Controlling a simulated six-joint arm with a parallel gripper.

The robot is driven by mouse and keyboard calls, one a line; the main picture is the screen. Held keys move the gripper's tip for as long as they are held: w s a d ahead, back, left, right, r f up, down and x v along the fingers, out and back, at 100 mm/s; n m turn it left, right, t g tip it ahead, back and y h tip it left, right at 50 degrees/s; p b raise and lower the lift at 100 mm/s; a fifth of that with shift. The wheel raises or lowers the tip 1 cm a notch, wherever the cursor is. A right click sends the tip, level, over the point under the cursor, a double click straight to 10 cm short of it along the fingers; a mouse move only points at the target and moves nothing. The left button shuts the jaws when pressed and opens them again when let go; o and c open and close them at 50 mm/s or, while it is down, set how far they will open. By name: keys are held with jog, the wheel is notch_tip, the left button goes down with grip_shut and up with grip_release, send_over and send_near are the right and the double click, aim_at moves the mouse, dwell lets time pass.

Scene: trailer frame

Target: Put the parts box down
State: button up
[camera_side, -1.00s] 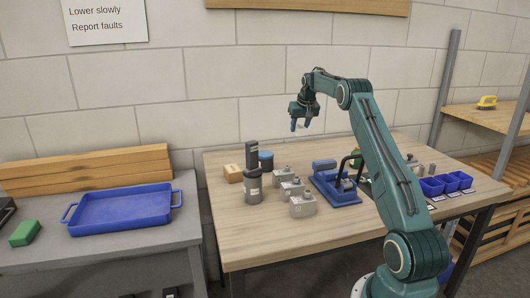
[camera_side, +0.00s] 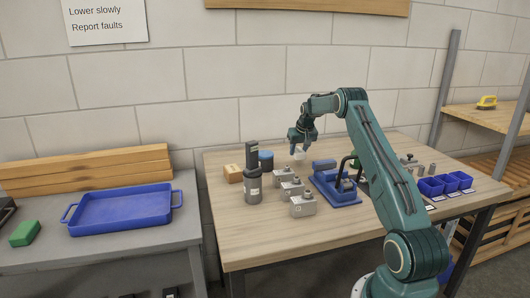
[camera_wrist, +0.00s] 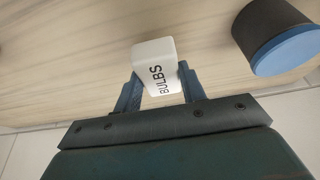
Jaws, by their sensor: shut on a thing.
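In the side view, my gripper (camera_side: 299,148) points down over the back part of the wooden table (camera_side: 235,222), and the pale box (camera_side: 299,156) shows small below the fingers. I cannot tell whether its underside touches the table.
A dark round container with a blue lid (camera_wrist: 284,50) stands near the box. Bare wood surrounds the box.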

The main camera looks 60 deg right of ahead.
aim_at(298, 157)
jog(key=shift+f, duration=1.85)
jog(key=shift+f, duration=0.15)
jog(key=o, duration=1)
jog(key=shift+c, duration=0.2)
jog(key=v, duration=1.2)
jog(key=shift+w+r, duration=0.1)
jog(key=shift+r, duration=0.1)
